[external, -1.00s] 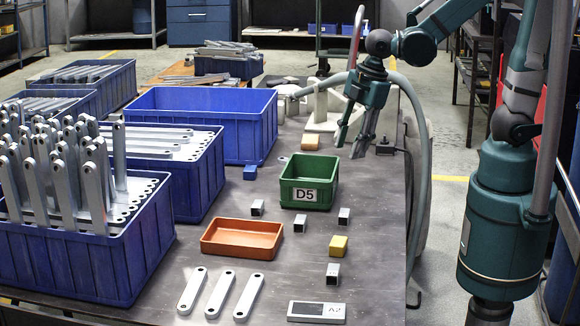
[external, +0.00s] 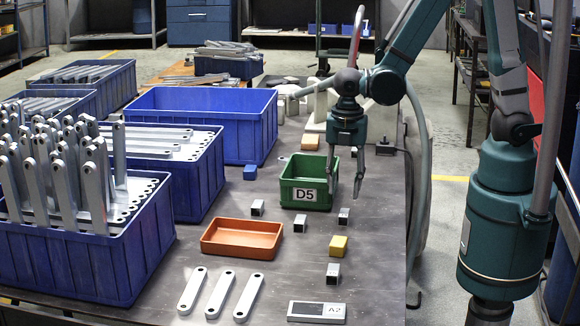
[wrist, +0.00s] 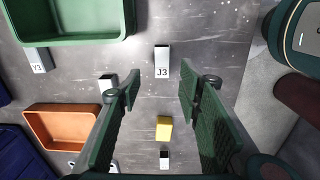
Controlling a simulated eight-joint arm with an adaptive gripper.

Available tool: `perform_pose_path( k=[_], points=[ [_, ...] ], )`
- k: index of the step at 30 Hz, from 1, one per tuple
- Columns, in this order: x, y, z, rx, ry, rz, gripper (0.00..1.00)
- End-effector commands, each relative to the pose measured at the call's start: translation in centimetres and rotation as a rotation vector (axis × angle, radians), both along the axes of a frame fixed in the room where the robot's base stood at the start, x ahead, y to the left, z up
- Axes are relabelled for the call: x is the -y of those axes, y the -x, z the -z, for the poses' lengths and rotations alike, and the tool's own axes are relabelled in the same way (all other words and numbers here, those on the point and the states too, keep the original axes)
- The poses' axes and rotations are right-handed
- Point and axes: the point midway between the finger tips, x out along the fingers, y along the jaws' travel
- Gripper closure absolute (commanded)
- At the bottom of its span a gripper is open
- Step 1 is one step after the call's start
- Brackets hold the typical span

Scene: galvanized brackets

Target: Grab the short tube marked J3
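The short tube marked J3 (wrist: 162,60) is a small silver square tube with its label facing the wrist camera. It lies ahead of and between my finger lines in the wrist view; in the external view it is the tube (external: 344,216) just right of the green bin. My gripper (external: 344,188) is open, empty and pointing down, above the table near the green bin's right side. Its two fingers also show in the wrist view (wrist: 160,88), apart from the tube.
The green D5 bin (external: 305,207) stands close left of J3. A yellow block (external: 338,246), an orange tray (external: 242,238) and other short tubes lie nearby, one marked Y3 (wrist: 38,60). Blue crates (external: 210,124) fill the left side.

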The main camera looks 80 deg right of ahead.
Motion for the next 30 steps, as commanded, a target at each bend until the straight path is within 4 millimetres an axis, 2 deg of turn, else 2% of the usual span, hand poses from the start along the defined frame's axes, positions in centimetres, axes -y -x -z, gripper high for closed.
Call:
perform_pose_path(
  k=[17, 30],
  points=[
    [-0.1, 0.1, 0.8, -0.012, 0.002, -0.031, 0.65],
    [-0.1, 0.1, 3.2, -0.012, 0.002, -0.03, 0.65]
  ],
)
